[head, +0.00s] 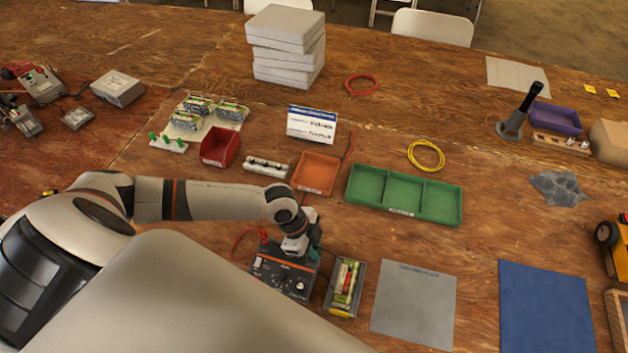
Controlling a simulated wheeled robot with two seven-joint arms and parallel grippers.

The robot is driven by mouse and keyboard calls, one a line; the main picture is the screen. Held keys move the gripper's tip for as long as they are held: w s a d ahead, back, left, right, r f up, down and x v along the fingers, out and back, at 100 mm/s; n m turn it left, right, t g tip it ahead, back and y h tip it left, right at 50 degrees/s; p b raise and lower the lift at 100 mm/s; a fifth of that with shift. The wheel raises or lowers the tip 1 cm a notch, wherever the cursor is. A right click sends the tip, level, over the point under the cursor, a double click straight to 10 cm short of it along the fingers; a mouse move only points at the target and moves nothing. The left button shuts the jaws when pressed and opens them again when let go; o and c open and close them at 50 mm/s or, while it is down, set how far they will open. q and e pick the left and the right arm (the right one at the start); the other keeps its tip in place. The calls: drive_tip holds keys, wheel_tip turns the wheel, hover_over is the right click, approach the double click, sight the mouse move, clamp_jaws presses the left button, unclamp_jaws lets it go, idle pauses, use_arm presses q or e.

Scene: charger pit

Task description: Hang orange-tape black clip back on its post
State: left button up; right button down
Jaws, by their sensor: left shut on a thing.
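A black charger box (284,272) with an orange stripe and pale knobs sits at the front middle of the table. My left gripper (295,246) is at the box's back edge, pointing down. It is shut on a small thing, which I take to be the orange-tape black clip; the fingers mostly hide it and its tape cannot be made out. The post is not clear to see either. A red lead (243,240) loops out at the box's left. My right gripper is not in view.
A grey bin of batteries (329,300) stands close to the box's right. Behind are an orange tray (316,173), a red bin (220,147) and a green three-part tray (403,195). A grey mat (413,303) and a blue mat (545,308) lie bare at right.

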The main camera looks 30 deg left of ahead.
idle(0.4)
use_arm(q)
drive_tip(key=o, duration=0.8)
drive_tip(key=shift+o, duration=0.2)
drive_tip(key=shift+o, duration=1.1)
drive_tip(key=shift+r+p, duration=3.6)
drive_tip(key=shift+r, duration=0.1)
